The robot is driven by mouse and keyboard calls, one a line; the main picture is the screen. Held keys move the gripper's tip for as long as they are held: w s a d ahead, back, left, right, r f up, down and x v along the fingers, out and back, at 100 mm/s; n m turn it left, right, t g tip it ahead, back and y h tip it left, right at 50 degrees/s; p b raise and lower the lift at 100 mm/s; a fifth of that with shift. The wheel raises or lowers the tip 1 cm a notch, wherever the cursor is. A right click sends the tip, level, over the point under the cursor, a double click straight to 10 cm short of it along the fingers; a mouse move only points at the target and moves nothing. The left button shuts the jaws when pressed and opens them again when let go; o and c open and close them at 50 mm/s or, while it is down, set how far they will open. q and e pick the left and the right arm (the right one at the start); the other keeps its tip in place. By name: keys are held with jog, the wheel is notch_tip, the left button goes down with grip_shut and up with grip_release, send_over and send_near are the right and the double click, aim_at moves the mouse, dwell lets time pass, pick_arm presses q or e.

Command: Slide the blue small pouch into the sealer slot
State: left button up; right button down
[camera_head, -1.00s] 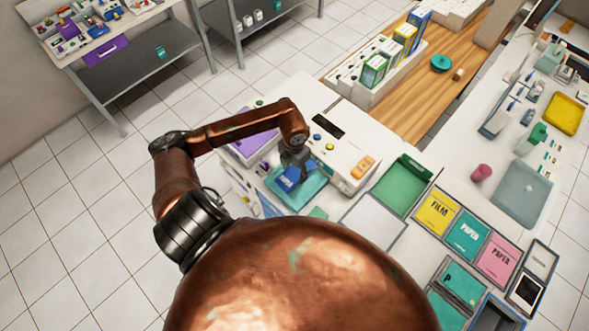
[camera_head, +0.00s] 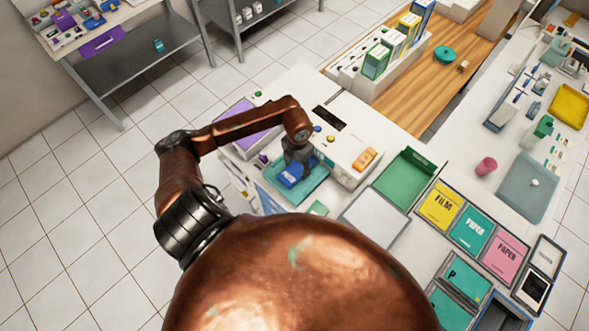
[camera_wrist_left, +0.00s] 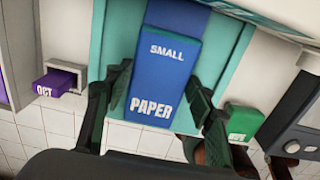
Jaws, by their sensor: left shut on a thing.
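The blue small pouch (camera_head: 291,174), labelled SMALL PAPER, is held in my left gripper (camera_head: 300,160). The pouch is over a teal tray (camera_head: 312,187) beside the white sealer (camera_head: 341,147), which has an orange button. The tray also shows behind the pouch in the left wrist view (camera_wrist_left: 232,58). The sealer slot is not clearly visible. I cannot tell whether the pouch touches the tray. My right gripper is not in view.
A purple-topped unit (camera_head: 250,138) stands left of the sealer. A green tray (camera_head: 404,182) and a pale tray (camera_head: 372,219) lie to the right. Yellow film (camera_head: 441,206), teal paper and pink paper packs lie further right. A purple OCT tab (camera_wrist_left: 57,86) is left of the pouch.

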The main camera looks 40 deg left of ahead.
pick_arm(q)
jog(key=shift+w+d+b, duration=0.15)
jog(key=shift+w+b, duration=0.45)
jog(key=shift+w, duration=0.8)
jog(key=o, duration=1.6)
jog(key=shift+r, duration=0.15)
notch_tip(320, 180, up, 12)
jog(key=shift+f, duration=0.2)
